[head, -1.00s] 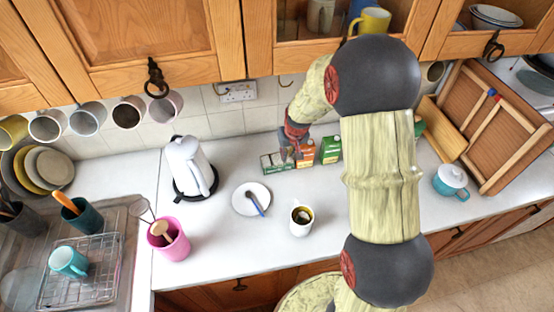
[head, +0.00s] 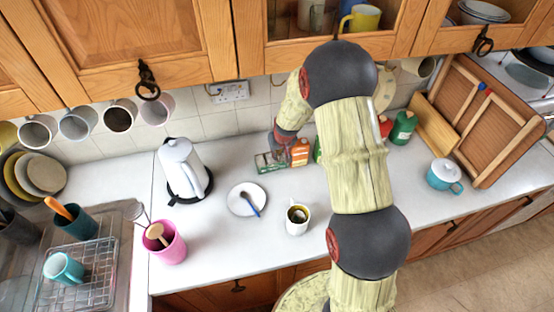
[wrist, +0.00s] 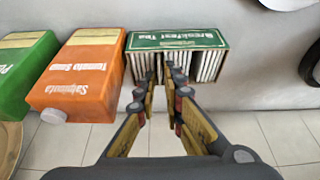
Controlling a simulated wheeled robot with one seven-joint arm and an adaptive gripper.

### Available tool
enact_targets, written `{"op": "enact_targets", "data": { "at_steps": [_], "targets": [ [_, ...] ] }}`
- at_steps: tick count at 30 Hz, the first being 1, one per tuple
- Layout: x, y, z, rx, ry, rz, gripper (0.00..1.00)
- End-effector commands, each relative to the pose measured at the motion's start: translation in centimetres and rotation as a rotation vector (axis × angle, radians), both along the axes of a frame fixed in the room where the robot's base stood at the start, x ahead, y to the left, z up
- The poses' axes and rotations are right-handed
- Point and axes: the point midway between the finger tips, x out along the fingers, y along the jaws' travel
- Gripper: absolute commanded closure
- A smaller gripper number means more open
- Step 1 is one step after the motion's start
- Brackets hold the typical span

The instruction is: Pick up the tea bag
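The tea bags (wrist: 207,66) stand as a row of white packets in a green open-fronted box marked Breakfast Tea (wrist: 178,40). The box (head: 266,162) also shows in the head view at the back of the counter, partly behind my gripper (head: 281,150). In the wrist view my gripper (wrist: 163,80) is open, its two fingertips apart at the front of the box, left of its middle. White packets show around and between the tips. I cannot tell whether a tip touches a tea bag.
An orange Tomato Soup carton (wrist: 75,75) and a green carton (wrist: 25,70) stand left of the tea box in the wrist view. On the counter are a kettle (head: 182,165), a plate with a spoon (head: 246,199) and a white mug (head: 297,220).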

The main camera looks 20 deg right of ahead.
Motion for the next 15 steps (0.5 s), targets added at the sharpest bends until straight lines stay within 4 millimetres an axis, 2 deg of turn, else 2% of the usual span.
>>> {"op": "enact_targets", "data": {
  "at_steps": [8, 12, 15],
  "targets": [
    [-0.16, 0.03, -0.76, 0.001, 0.008, 0.001, 0.90],
    [-0.27, 0.04, -0.88, 0.001, 0.010, 0.001, 0.99],
    [-0.35, 0.04, -0.96, 0.002, 0.012, 0.001, 1.00]
  ]
}}
